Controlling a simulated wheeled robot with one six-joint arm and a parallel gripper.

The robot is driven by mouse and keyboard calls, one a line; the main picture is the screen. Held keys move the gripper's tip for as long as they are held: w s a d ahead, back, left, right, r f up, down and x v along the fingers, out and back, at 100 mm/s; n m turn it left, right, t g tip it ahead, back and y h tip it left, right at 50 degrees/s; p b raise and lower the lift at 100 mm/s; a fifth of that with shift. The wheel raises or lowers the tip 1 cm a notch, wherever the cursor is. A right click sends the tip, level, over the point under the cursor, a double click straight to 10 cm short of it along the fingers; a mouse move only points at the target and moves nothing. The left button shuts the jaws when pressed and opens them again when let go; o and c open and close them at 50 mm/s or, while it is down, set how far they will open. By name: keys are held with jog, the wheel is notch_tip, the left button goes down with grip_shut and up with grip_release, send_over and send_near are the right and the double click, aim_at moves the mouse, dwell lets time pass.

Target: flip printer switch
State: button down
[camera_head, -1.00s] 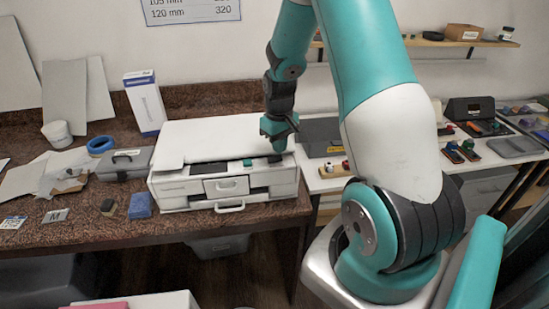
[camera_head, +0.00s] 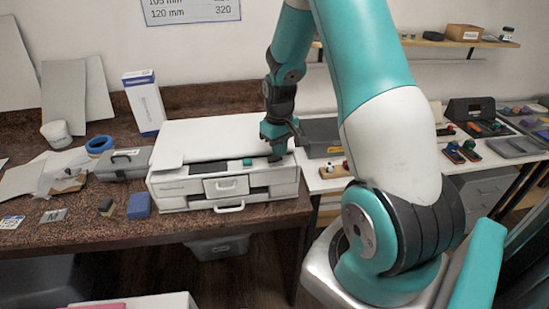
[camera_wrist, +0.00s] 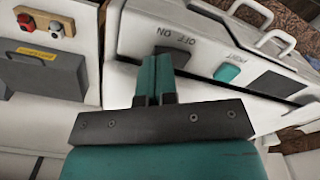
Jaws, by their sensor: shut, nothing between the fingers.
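The white printer (camera_head: 172,188) stands on the brown speckled counter. In the wrist view its top panel (camera_wrist: 133,38) carries a dark switch (camera_wrist: 176,54) beside the letters ON and OFF. A teal button (camera_wrist: 227,72) marked PRINT sits beside it, and it also shows in the head view (camera_head: 247,162). My gripper (camera_head: 275,158) is over the printer's front right corner, pointing down. In the wrist view its teal fingers (camera_wrist: 157,66) are together and empty, with their tips beside the switch. They partly hide it, and I cannot tell whether they touch it or which way it is set.
A grey case (camera_head: 125,165) and a blue block (camera_head: 139,206) lie left of the printer. A tall white box (camera_head: 146,103) stands behind. On the right, a white table (camera_head: 318,182) holds a small board with a red and a white knob (camera_wrist: 42,26).

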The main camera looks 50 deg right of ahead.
jog(key=shift+f+b, duration=0.35)
jog(key=shift+f, duration=0.15)
jog(key=shift+r, duration=0.1)
notch_tip(320, 180, up, 7)
jog(key=p, duration=0.6)
dwell(0.3)
dwell(0.4)
